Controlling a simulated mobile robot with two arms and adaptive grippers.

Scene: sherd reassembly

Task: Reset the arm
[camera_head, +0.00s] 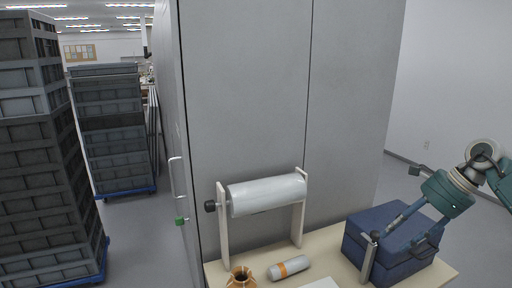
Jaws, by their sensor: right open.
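My right arm comes in from the right edge with a teal wrist. My right gripper (399,252) hangs over the front of a dark blue box (377,225) at the right of the table. Its jaws are open, with one finger in front of the box's left part and the other near its right side. I see nothing held between them. Whether a finger touches the box I cannot tell. My left gripper is not in view.
The pale table (334,266) carries a white roll on a stand (267,195), a small white roll with an orange band (289,268) and a brown pot (240,278). A grey cabinet (250,90) stands behind. Stacked grey crates (45,150) stand left, with clear floor between.

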